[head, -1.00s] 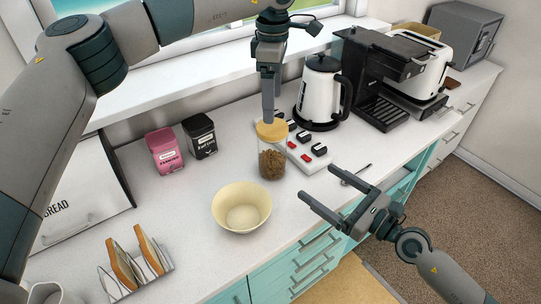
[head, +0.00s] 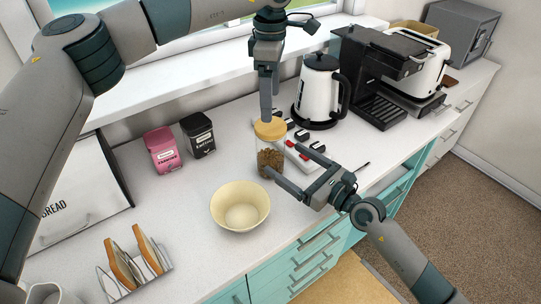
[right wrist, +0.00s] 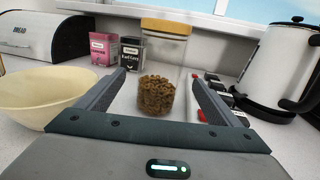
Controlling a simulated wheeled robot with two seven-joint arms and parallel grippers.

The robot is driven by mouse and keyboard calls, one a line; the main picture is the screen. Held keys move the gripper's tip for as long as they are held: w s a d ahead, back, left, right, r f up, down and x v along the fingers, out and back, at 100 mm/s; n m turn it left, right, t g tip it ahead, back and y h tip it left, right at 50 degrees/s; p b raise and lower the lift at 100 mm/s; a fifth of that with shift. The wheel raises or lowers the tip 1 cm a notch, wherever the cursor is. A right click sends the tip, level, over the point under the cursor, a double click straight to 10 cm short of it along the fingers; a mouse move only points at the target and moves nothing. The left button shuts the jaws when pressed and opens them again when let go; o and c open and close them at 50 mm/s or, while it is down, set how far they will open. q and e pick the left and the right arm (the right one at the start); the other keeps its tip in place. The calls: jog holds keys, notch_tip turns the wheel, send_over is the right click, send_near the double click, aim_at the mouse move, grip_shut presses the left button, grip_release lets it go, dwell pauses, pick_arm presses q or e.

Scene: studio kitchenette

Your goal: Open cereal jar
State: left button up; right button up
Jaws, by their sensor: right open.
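The cereal jar (head: 270,160) is clear glass with brown cereal in its lower part and stands upright on the counter. Its yellow-tan lid (head: 270,129) sits on top. The jar also shows in the right wrist view (right wrist: 160,62). My right gripper (head: 295,163) is open and empty, at the jar's front right. In the right wrist view its fingers (right wrist: 158,76) frame the jar, which appears just ahead of their tips. My left gripper (head: 266,108) points down above the lid, its fingers seen edge-on. No left finger shows on the lid in the right wrist view.
A cream bowl (head: 240,207) stands close at the jar's front left. A white strip with red and black switches (head: 300,155) lies behind right. A kettle (head: 320,92), pink tin (head: 162,149) and black tin (head: 199,135) stand farther back. Toast rack (head: 135,268) at front left.

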aim_at(272, 151)
jog(key=x, duration=0.6)
jog(key=shift+w+a, duration=0.15)
jog(key=shift+a, duration=0.05)
